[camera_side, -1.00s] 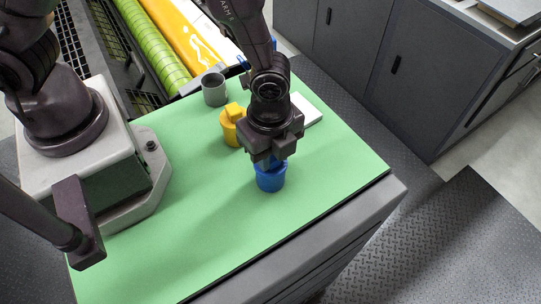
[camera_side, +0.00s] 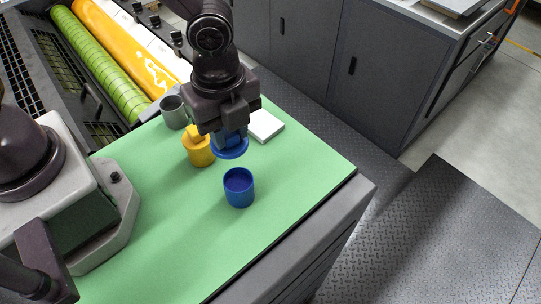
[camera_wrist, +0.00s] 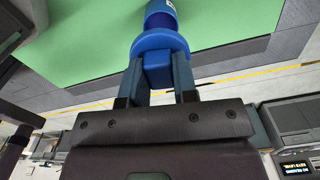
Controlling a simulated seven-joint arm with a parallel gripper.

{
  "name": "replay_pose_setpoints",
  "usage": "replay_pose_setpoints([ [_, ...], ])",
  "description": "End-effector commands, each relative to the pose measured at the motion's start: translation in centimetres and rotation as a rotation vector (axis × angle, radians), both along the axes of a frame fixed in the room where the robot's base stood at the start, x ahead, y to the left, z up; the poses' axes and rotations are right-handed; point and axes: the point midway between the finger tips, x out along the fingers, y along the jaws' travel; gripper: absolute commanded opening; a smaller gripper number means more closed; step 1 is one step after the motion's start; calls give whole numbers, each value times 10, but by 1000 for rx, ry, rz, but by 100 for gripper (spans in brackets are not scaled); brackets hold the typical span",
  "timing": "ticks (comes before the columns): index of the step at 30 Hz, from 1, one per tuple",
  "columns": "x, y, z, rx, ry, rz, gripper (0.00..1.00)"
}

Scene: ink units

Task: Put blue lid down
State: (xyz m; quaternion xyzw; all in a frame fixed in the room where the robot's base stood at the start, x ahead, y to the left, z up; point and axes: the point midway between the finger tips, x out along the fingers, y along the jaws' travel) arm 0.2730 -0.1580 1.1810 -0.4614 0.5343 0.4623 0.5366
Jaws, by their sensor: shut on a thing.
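The blue lid (camera_side: 231,151) is held by my gripper (camera_side: 229,137), raised above the green mat and apart from the blue cup. My gripper is shut on the lid's raised handle; the wrist view shows the fingers (camera_wrist: 158,82) on both sides of the handle and the round lid (camera_wrist: 158,42) beyond them. The blue cup (camera_side: 239,189) stands upright and open on the mat, in front of the lid in the side view. Part of a blue cup (camera_wrist: 160,12) shows past the lid in the wrist view.
A yellow lidded cup (camera_side: 199,149) stands left of my gripper. A grey open cup (camera_side: 174,113) stands behind it. A white flat block (camera_side: 265,126) lies to the right. The green mat (camera_side: 175,225) is clear at the front. Ink rollers (camera_side: 125,55) are beyond the back left.

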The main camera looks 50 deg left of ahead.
Motion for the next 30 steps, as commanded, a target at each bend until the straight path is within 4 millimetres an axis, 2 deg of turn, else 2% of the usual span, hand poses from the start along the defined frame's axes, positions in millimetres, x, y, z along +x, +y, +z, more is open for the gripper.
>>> replay_pose_setpoints([
  [3, 2, 14, -10, 0, 5, -132, 4],
  [8, 9, 17, -21, -4, 3, -237, 4],
  [11, 26, 9, -30, -4, 3, -251, 4],
  [19, 86, -21, -61, -2, 2, -248, 4],
  [24, 108, -32, -93, -2, 5, -246, 4],
  [30, 122, -39, -110, -2, 2, -246, 4],
])
